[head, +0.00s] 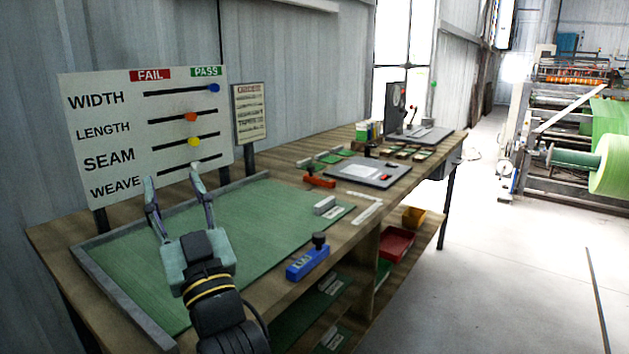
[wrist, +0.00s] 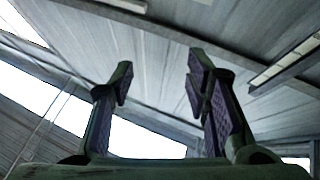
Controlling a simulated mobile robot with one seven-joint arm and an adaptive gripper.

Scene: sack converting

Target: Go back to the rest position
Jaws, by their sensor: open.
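My gripper (head: 173,187) is open and empty in the head view. It is raised over the left part of the green mat (head: 255,225), with its fingers pointing up toward the board. In the wrist view my gripper (wrist: 160,85) shows two fingers spread apart with nothing between them. Behind them are only the roof panels and bright windows. The inspection board (head: 140,130) stands behind the fingers, with rows for width, length, seam and weave. Its blue knob (head: 214,88) is under PASS, and its orange knob (head: 191,117) and yellow knob (head: 194,141) sit further left. The weave row's knob is not clearly visible, near a fingertip.
A blue tool (head: 307,262) with a black knob lies at the bench's front edge. A grey block (head: 324,205) and a red-orange tool (head: 319,181) lie further back. Red bin (head: 395,244) is on the lower shelf. The floor to the right is open, before the roll machine (head: 575,150).

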